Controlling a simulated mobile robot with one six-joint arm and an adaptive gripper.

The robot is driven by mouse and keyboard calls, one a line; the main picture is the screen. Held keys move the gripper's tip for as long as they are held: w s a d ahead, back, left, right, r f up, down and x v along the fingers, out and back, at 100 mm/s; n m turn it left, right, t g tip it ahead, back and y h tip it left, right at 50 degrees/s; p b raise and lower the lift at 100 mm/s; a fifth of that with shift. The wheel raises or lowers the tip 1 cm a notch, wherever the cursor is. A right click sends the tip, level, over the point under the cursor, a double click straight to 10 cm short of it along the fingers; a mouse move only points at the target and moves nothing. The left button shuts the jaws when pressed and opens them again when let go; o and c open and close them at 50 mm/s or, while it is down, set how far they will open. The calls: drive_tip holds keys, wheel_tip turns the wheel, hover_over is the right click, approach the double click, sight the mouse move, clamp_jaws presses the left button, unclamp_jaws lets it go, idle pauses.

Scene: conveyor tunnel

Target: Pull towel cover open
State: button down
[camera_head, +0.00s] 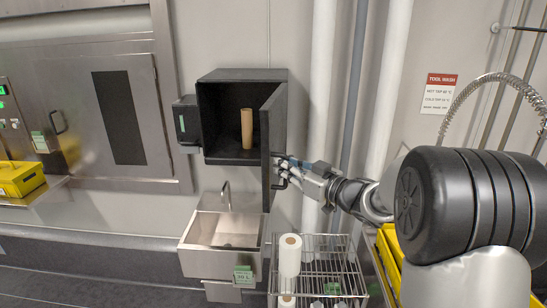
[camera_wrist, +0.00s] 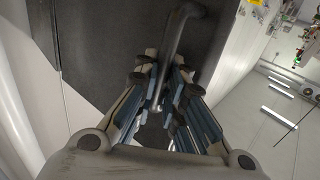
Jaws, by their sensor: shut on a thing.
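The towel cover (camera_head: 272,135) is a dark hinged door on the right of a dark wall box (camera_head: 242,75). It stands swung out, and the box's inside shows with an upright brown roll (camera_head: 247,128) in it. My gripper (camera_head: 284,172) is at the lower outer face of the cover, shut on its dark bar handle (camera_head: 281,186). In the wrist view the handle (camera_wrist: 181,35) runs down between the blue-padded fingers (camera_wrist: 165,95), with the cover's dark face (camera_wrist: 110,45) behind.
A steel sink (camera_head: 222,242) with a tap is below the box. A wire rack (camera_head: 320,262) with a white roll (camera_head: 290,254) stands below my gripper. White vertical pipes (camera_head: 320,90) are close to the right of the cover. A small dark dispenser (camera_head: 185,122) is on the left.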

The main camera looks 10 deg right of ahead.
drive_tip(key=shift+d+r+y, duration=0.3)
drive_tip(key=shift+d+r, duration=0.1)
drive_tip(key=shift+r, duration=0.2)
drive_tip(key=c, duration=1.7)
unclamp_jaws()
drive_tip(key=shift+w+f, duration=0.1)
drive_tip(key=shift+w, duration=0.05)
drive_tip(key=shift+o, duration=0.2)
drive_tip(key=v, duration=1.2)
drive_tip(key=shift+f, duration=0.3)
